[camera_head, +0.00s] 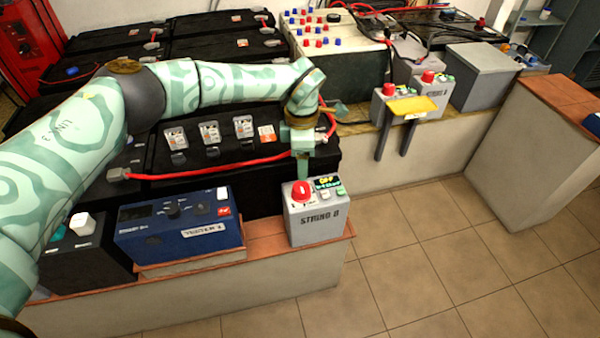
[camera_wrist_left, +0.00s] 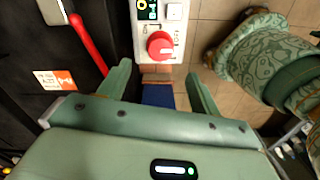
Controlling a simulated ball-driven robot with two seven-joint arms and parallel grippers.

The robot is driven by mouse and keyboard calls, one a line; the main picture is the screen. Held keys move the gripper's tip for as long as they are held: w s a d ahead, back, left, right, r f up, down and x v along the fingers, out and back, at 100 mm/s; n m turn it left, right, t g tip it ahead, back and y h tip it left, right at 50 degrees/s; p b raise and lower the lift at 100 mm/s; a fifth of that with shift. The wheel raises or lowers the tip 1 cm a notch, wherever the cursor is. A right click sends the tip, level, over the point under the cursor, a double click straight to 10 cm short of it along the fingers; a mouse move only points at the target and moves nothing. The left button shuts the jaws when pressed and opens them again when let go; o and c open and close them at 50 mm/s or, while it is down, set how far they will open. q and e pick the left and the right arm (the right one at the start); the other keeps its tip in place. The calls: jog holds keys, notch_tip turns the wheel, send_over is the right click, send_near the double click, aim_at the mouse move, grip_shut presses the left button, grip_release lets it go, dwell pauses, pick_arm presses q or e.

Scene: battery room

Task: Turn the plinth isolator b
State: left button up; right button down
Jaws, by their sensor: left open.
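The plinth isolator is a grey box (camera_head: 318,219) on the brick-topped plinth corner, with lettering that looks like "STRING B" or "STRING 0". Its red rotary knob (camera_head: 301,191) sits on top beside a small lit display (camera_head: 327,183). In the left wrist view the knob (camera_wrist_left: 160,46) is just beyond the fingertips, with a white label plate around it. My left gripper (camera_head: 303,170) points down above the knob. Its two fingers (camera_wrist_left: 158,70) are spread apart with nothing between them, and they appear clear of the knob. My right gripper is not in view.
A blue tester box (camera_head: 178,224) stands left of the isolator. Black batteries (camera_head: 225,170) with a red cable (camera_head: 215,169) lie behind. More grey isolators (camera_head: 395,104) and a yellow tag (camera_head: 411,106) are on the farther plinth. Tiled floor (camera_head: 420,270) is open at the right.

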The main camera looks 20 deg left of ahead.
pick_arm(q)
notch_tip(320, 180, up, 7)
jog(key=p, duration=0.1)
jog(key=shift+r+p, duration=0.15)
jog(key=shift+p, duration=0.15)
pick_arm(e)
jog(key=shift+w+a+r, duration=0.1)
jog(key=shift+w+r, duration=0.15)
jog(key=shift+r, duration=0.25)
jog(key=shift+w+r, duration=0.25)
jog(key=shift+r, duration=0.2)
pick_arm(q)
jog(key=shift+w, duration=0.1)
